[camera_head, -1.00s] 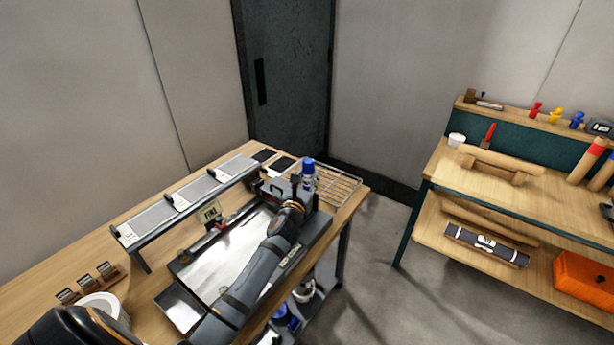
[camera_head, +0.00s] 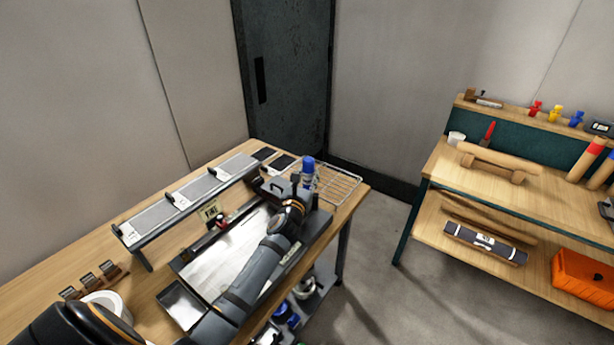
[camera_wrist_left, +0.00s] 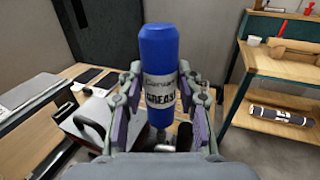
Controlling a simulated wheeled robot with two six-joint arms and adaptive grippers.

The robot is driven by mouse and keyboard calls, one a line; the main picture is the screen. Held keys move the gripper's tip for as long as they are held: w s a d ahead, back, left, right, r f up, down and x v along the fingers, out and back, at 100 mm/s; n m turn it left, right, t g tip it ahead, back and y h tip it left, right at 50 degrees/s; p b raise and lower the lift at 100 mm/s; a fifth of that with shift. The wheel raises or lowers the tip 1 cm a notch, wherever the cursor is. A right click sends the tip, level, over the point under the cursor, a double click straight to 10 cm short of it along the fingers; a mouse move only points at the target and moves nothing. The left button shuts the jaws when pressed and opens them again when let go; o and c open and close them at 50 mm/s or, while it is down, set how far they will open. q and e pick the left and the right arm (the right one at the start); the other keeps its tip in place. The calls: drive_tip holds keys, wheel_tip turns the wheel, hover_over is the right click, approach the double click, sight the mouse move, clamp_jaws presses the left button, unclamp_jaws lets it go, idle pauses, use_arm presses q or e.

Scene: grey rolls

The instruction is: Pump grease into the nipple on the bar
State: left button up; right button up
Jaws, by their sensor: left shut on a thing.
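A small metal part shows below the can. A dark bar (camera_head: 205,243) runs along the back edge of a shiny metal plate (camera_head: 222,262), with a small red part near it. I cannot make out the nipple. My right gripper is not in view.
A long raised grey rack (camera_head: 185,198) stands behind the plate. A wire rack (camera_head: 340,184) lies beside the can. A white round container (camera_head: 104,303) and small wooden blocks sit at the near left. A second workbench (camera_head: 505,182) stands right, across open floor.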

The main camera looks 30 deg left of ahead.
use_arm(q)
drive_tip(key=shift+s+f+b, duration=0.1)
drive_tip(key=shift+f+b, duration=0.35)
drive_tip(key=shift+f, duration=0.15)
idle(1.1)
drive_tip(key=shift+r+p, duration=0.75)
drive_tip(key=shift+p, duration=0.2)
idle(0.3)
drive_tip(key=shift+f+b, duration=0.4)
drive_tip(key=shift+f, duration=0.35)
idle(1.0)
drive_tip(key=shift+r+p, duration=0.75)
drive_tip(key=shift+p, duration=0.15)
